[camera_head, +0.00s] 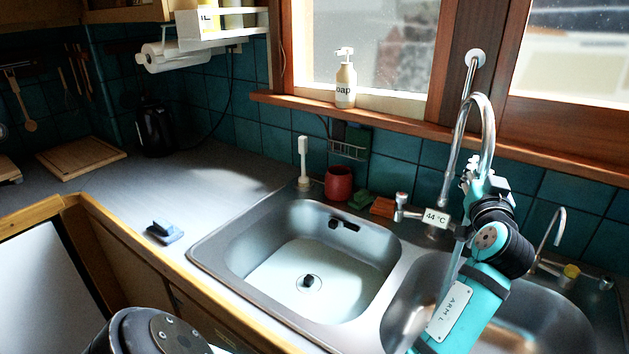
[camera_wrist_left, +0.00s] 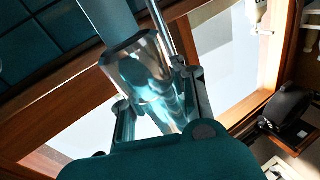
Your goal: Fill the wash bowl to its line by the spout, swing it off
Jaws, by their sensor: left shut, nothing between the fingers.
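A thin pale streak (camera_head: 451,276) below the outlet looks like running water. My left gripper (camera_head: 474,180) is up at the spout, shut with nothing held. In the left wrist view a shiny chrome tube (camera_wrist_left: 148,82) shows close by the fingers. No separate wash bowl stands out. The left basin (camera_head: 255,232) has a pale floor with a dark plug; I cannot tell if water lies in it. The right basin (camera_head: 398,318) is partly hidden by my left arm. No fill line is visible. My right gripper is out of view.
A tap with a 44 °C display (camera_head: 436,217) stands behind the basins. A small second tap (camera_head: 557,228) is at right. A red pot (camera_head: 339,184) and a white-handled brush (camera_head: 303,160) stand behind the left basin.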

